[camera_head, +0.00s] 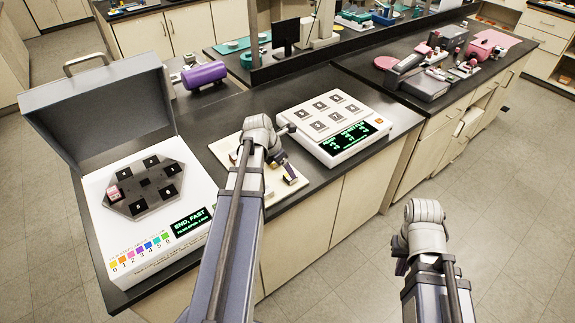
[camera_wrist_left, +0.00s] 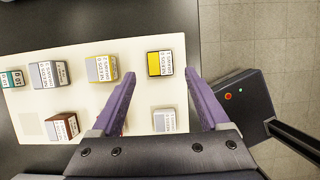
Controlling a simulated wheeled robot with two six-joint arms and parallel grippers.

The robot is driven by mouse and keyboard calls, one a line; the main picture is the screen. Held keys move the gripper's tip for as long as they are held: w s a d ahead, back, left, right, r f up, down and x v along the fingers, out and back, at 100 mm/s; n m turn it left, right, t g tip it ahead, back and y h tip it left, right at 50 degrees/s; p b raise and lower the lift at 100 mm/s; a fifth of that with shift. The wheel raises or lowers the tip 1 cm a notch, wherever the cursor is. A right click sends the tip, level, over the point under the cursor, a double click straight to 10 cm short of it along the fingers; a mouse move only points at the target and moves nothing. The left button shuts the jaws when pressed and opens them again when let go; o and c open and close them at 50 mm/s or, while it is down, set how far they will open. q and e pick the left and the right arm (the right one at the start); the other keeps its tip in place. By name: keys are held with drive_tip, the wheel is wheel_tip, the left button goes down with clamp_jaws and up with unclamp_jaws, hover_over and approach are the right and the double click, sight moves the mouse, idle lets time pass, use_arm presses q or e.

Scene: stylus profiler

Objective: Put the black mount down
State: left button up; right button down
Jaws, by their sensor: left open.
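In the left wrist view my left gripper (camera_wrist_left: 160,76) is open, its two purple fingers spread wide above a pale tray (camera_wrist_left: 135,52). A small block with a yellow top and a white label (camera_wrist_left: 160,63) sits on the tray in line with the gap between the fingertips. A pale grey block (camera_wrist_left: 164,120) also shows between the fingers. I cannot tell which block, if any, is the black mount. In the head view my left gripper (camera_head: 287,170) is over the tray, partly hidden by its arm. My right gripper (camera_head: 400,266) is small and mostly hidden, clear of the bench.
More labelled blocks stand on the tray: grey-and-yellow (camera_wrist_left: 102,68), grey (camera_wrist_left: 48,75), teal (camera_wrist_left: 12,78) and brown (camera_wrist_left: 62,127). Left is an open-lidded instrument (camera_head: 190,190) with a pinkish block (camera_head: 113,193) on its dark plate. Right is a white display unit (camera_head: 335,118).

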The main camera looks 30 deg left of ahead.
use_arm(q)
drive_tip(key=p+v, duration=0.5)
drive_tip(key=v, duration=0.2)
drive_tip(key=s+d+m+g+y, duration=0.1)
drive_tip(key=s+d+m, duration=0.3)
drive_tip(key=d+m, duration=0.6)
drive_tip(key=s+d+f+m+g+y, duration=0.1)
drive_tip(key=s+d+m, duration=0.3)
drive_tip(key=d+m, duration=0.7)
drive_tip(key=s+d+m+g+y, duration=0.1)
drive_tip(key=s+d+m, duration=0.3)
drive_tip(key=d+m, duration=0.7)
drive_tip(key=m+g, duration=0.1)
drive_tip(key=m, duration=0.2)
drive_tip(key=shift+s+f, duration=0.2)
drive_tip(key=shift+d, duration=0.15)
